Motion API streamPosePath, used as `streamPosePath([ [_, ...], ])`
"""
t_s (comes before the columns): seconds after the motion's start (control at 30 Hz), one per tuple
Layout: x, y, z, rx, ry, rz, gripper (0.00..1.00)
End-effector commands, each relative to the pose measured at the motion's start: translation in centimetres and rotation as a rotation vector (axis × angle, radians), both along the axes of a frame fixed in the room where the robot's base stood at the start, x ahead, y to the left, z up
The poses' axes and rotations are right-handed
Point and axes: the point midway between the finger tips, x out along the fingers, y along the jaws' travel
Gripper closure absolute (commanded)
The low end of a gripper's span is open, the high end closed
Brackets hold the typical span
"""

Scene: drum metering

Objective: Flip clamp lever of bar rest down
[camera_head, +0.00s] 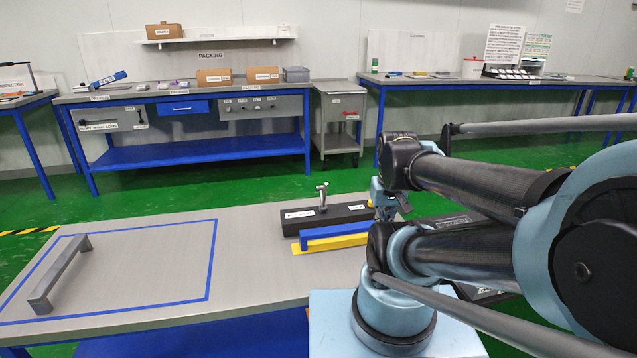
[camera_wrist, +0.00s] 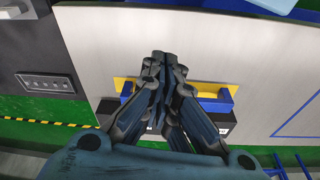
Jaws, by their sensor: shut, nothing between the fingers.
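A long black block (camera_head: 345,213) with small white labels lies on the near table, and a metal T-topped lever (camera_head: 323,197) stands upright on it; I take this as the bar rest and its clamp lever. A blue bar (camera_head: 335,231) and a yellow strip (camera_head: 335,242) lie in front of it. My gripper (camera_head: 384,212) is near the block's right end, partly hidden by my arm. In the wrist view my gripper (camera_wrist: 161,58) is shut and empty, over the yellow strip (camera_wrist: 125,86) and the blue bar (camera_wrist: 216,101). The lever cannot be made out there.
A grey bar with raised ends (camera_head: 60,272) stands inside a blue taped outline (camera_head: 209,270) on the left of the table. The tabletop between the outline and the block is clear. A packing bench (camera_head: 185,94), a grey cart (camera_head: 340,120) and another bench stand behind.

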Motion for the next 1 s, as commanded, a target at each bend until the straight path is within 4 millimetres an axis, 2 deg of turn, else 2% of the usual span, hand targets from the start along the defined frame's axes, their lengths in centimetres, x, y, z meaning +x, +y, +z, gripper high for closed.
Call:
streamPosePath([
  [0.1,-0.7,0.0,0.7,0.000,-0.010,0.001,1.00],
  [0.17,-0.4,0.1,1.1,0.000,-0.008,0.004,1.00],
  [0.37,2.6,0.5,3.8,0.002,0.015,0.018,1.00],
  [0.7,10.1,2.2,8.5,0.003,0.065,0.051,1.00],
  [1.0,17.7,4.5,10.5,0.002,0.113,0.081,1.00],
])
